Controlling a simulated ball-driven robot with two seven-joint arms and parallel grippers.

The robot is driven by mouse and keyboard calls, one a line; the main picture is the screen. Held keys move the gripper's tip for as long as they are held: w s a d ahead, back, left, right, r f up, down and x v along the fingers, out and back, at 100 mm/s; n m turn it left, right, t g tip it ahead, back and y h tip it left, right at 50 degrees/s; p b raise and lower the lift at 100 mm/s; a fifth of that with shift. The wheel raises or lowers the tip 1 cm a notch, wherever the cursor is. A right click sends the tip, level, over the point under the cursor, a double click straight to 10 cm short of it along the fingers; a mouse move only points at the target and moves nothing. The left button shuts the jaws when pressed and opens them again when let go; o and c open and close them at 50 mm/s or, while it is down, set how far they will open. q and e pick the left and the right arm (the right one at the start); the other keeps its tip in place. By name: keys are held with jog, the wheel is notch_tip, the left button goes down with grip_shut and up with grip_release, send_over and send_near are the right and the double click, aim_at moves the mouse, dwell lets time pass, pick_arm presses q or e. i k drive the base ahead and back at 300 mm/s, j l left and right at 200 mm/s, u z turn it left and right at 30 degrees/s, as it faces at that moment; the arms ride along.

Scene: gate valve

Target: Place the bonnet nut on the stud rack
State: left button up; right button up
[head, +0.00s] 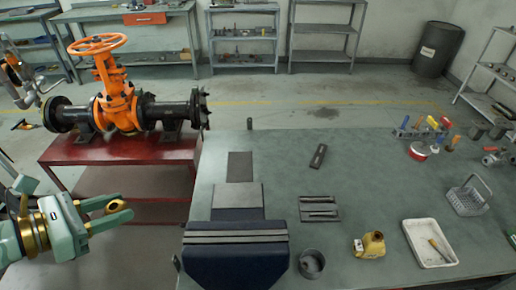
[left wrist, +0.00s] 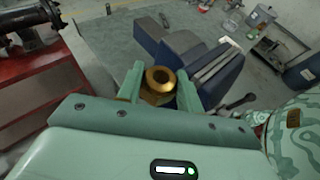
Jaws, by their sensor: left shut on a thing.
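The bonnet nut is a brass-coloured ring with a central hole (left wrist: 159,77). In the left wrist view it sits between the two green fingers of my left gripper (left wrist: 160,88), which is shut on it. In the head view the left gripper (head: 122,210) is at the lower left, left of the workbench, with the nut (head: 114,206) between its fingers. A flat grey holder with long dark rods (head: 320,208) lies on the bench right of the vise; it looks like the stud rack, but I cannot be sure. My right gripper is out of view.
A blue vise (head: 236,265) stands at the front of the green bench (head: 375,180). The orange gate valve (head: 118,100) is on a red table (head: 120,150). The bench middle is mostly clear.

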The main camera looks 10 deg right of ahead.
aim_at(319, 207)
jog(key=l, duration=2.75)
